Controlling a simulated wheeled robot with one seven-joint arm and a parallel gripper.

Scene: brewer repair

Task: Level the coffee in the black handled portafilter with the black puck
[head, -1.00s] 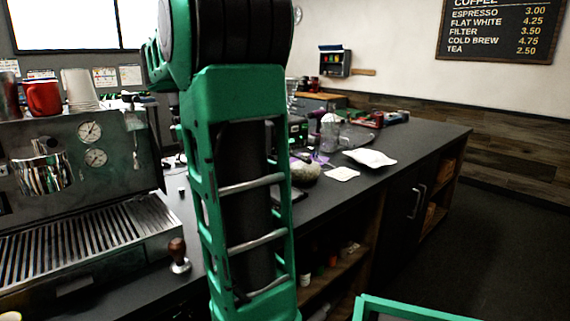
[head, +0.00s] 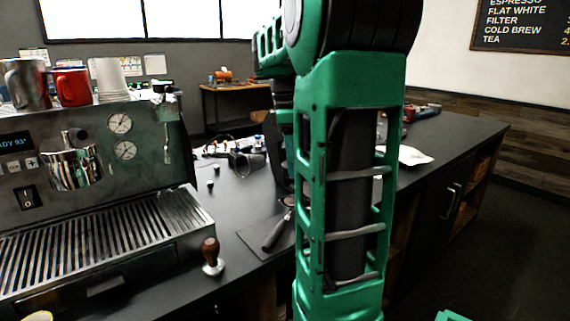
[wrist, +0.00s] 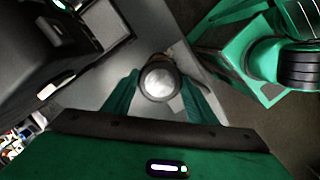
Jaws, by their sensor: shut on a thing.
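In the head view the black handled portafilter (head: 274,234) lies on a dark mat on the counter, its handle pointing toward me. Its basket end (head: 289,202) is partly hidden by my arm, and the coffee in it cannot be made out. In the wrist view my gripper (wrist: 160,86) is shut on a round thing with a dark rim and a shiny grey face, which looks like the black puck (wrist: 160,79). The gripper and puck are not clear in the head view, where my arm stands in front.
An espresso machine (head: 90,180) with cups on top stands at the left. A wood-handled tamper (head: 212,257) stands upright between its drip tray and the mat (head: 247,236). Small items and a dark looped thing (head: 240,163) lie farther back. A white packet (head: 412,156) lies right of my arm.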

